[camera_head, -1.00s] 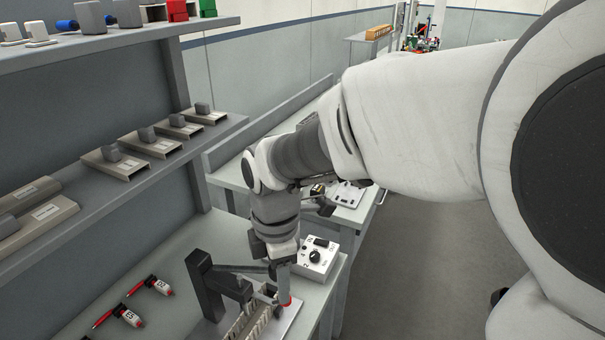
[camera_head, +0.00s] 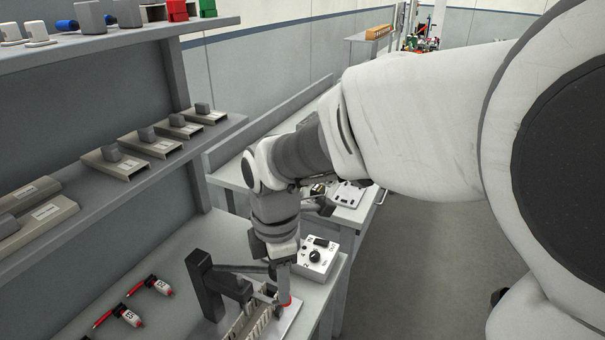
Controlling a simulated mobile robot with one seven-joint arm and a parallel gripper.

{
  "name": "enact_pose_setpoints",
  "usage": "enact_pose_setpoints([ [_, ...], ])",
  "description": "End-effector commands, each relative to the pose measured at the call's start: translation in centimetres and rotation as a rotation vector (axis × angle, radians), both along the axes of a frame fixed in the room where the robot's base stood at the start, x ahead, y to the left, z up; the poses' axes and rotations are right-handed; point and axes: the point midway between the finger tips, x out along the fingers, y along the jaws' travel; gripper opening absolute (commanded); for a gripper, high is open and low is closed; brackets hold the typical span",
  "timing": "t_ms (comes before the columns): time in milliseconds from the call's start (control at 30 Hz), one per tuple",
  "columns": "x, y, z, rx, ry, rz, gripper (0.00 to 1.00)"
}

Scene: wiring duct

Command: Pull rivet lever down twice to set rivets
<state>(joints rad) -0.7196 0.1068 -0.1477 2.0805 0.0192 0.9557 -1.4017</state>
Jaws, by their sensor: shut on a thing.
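The rivet press (camera_head: 207,285) is a dark grey stand with an arm reaching right, at the bottom of the view on the bench. Its lever has a red knob (camera_head: 285,301) at the right end. My gripper (camera_head: 283,293) points down at that lever end and is shut on the lever; the fingers partly hide it. A slotted wiring duct (camera_head: 248,324) lies on the plate under the press, cut off by the bottom edge. The rivets are too small to make out.
A white control box (camera_head: 316,258) with a black knob stands just right of my gripper. Red and white marker-like tools (camera_head: 150,286) lie on the bench at left. Shelves (camera_head: 150,150) with duct pieces overhang the left side. Open floor lies at right.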

Motion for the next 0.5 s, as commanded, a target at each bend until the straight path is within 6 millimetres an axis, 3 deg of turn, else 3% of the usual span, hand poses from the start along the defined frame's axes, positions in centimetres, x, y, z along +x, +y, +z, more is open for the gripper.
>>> enact_pose_setpoints([
  [500,-0.09,-0.13,-0.81,0.029,-0.013,0.003,0.00],
])
